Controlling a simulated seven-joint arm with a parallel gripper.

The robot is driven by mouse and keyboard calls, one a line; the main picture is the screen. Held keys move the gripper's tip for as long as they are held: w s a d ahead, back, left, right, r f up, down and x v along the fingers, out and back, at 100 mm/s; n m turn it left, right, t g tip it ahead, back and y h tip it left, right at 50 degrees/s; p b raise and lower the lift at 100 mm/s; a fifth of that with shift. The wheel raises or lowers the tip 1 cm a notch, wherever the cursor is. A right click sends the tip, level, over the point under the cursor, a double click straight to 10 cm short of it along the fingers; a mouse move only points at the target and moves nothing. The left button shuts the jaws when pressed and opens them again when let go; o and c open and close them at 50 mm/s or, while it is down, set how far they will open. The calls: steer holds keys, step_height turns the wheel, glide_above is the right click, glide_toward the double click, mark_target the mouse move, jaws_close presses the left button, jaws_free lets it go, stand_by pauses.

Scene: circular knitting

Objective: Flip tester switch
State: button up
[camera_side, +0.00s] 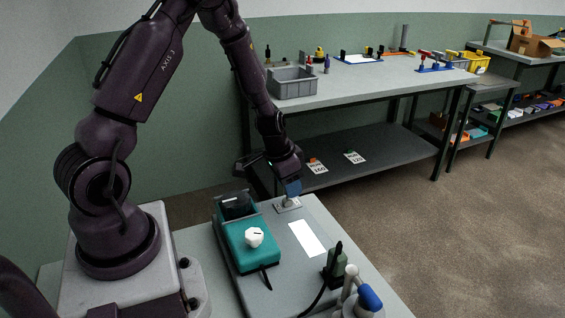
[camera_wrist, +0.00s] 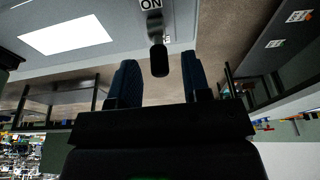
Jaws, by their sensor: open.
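The tester switch sits on a small metal plate (camera_side: 288,208) on the grey work surface. In the wrist view its dark lever (camera_wrist: 158,58) shows between my two blue fingers, with a gap on each side. An "ON" label (camera_wrist: 151,4) is at the top edge of that view, by the lever's base. My gripper (camera_side: 292,188) is right above the plate in the side view, and its fingers (camera_wrist: 160,66) are open with nothing gripped. The side view hides most of the lever behind my fingers.
A teal box (camera_side: 245,255) with a white knob and dark display stands left of the plate. A white sheet (camera_side: 307,238) lies to the right. A workbench (camera_side: 370,82) is behind.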

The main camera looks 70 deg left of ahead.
steer(key=v, duration=1.1)
steer(key=shift+r, duration=0.15)
steer(key=w+f+g, duration=0.1)
steer(key=f, duration=0.3)
steer(key=w+f+g, duration=0.1)
steer(key=f, duration=0.3)
steer(key=w+f+g, duration=0.1)
steer(key=f, duration=0.3)
steer(key=shift+w+f, duration=0.15)
steer(key=shift+w, duration=0.05)
